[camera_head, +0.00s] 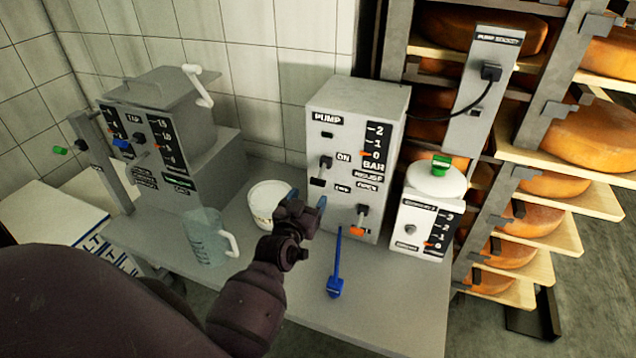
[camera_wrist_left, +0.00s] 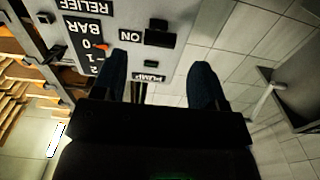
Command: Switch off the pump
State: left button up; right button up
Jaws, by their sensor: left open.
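The pump (camera_head: 341,106) is a grey box with a PUMP label on the bench. Its front has a black switch knob (camera_head: 326,161) beside the ON label, a gauge marked BAR (camera_head: 374,150) with an orange pointer at 0, and a relief knob (camera_head: 362,209) lower down. My left gripper (camera_head: 308,206) is in front of the lower left of the pump, open and empty. In the left wrist view the pump face appears upside down, with the switch (camera_wrist_left: 158,30) beyond and between the fingers (camera_wrist_left: 160,72). Contact is not visible. My right gripper is out of view.
A white tub (camera_head: 268,203) and a clear jug (camera_head: 207,240) stand left of my gripper. A blue tool (camera_head: 336,270) lies in front of the pump. A white dispenser (camera_head: 424,215) stands right, before racks of cheese wheels (camera_head: 575,130). A grey machine (camera_head: 165,130) is left.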

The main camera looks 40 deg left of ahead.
aim_at(317, 180)
pick_arm(q)
jog(key=shift+x, duration=3.5)
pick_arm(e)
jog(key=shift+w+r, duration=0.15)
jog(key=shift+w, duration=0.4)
pick_arm(q)
jog(key=shift+c, duration=0.5)
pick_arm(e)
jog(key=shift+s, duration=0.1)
